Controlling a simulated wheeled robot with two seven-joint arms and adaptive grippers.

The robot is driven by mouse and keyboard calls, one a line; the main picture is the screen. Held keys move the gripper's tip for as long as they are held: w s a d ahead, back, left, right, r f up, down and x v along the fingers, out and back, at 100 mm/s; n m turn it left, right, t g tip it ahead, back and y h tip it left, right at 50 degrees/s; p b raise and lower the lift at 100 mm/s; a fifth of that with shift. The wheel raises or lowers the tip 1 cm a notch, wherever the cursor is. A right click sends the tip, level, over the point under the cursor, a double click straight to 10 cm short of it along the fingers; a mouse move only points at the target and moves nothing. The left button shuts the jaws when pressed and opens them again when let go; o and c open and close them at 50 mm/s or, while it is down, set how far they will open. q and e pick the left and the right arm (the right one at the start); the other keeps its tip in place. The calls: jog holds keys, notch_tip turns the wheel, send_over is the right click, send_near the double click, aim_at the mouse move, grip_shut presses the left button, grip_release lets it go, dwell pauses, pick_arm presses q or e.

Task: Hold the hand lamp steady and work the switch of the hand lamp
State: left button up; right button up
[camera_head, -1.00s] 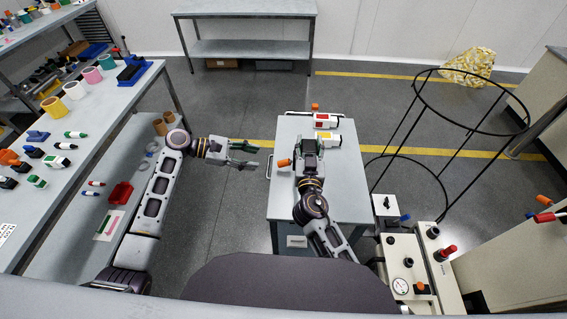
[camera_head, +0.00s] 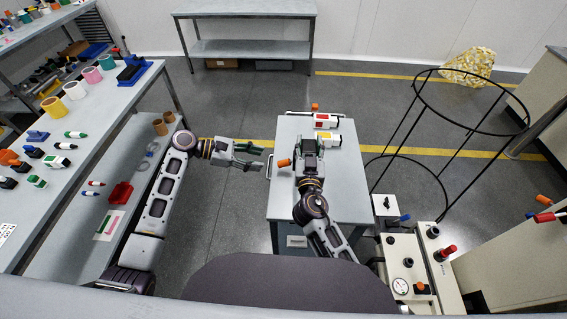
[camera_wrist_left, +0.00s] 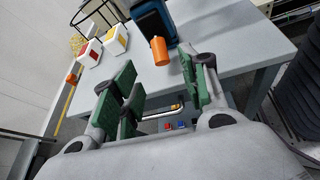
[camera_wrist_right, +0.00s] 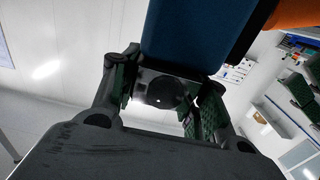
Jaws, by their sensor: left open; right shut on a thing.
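The hand lamp appears to be the blue and black body (camera_wrist_right: 190,35) in my right gripper (camera_wrist_right: 160,95); a dark round face (camera_wrist_right: 160,92) shows between the fingers. In the head view the right gripper (camera_head: 308,146) largely hides it above the small table. The left wrist view shows the blue body (camera_wrist_left: 153,22) with an orange cylinder (camera_wrist_left: 159,50) beside it; I cannot tell whether they are joined. The orange part (camera_head: 284,162) is left of the right gripper. No switch can be made out clearly. My left gripper (camera_head: 256,156) is open and empty, left of the table.
The small grey table (camera_head: 345,195) has a rail along its left edge. White boxes with red (camera_head: 325,121) and yellow (camera_head: 328,139) labels stand at its back. A long cluttered bench (camera_head: 95,120) is at left, a black ring frame (camera_head: 440,165) at right. Floor between bench and table is clear.

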aim_at(283, 161)
pick_arm(q)
jog(key=x, duration=1)
jog(key=shift+d, duration=0.25)
pick_arm(e)
jog(key=shift+f, duration=0.35)
pick_arm(q)
grip_shut()
jog(key=shift+a+r+y, duration=0.1)
jog(key=shift+r+y, duration=0.05)
jog(key=shift+y, duration=0.25)
jog(key=y, duration=0.1)
jog(key=r+y, duration=0.1)
jog(key=y, duration=0.2)
jog(key=shift+r+m, duration=0.3)
jog(key=shift+r+g+y, duration=0.1)
jog(key=shift+r+y, duration=0.15)
jog(key=shift+y, duration=0.6)
jog(key=shift+r+g+y, duration=0.1)
jog(key=shift+r+y, duration=0.15)
jog(key=shift+y, duration=0.65)
jog(key=shift+r+g+y, duration=0.1)
jog(key=shift+r+y, duration=0.2)
jog(key=shift+y, duration=0.55)
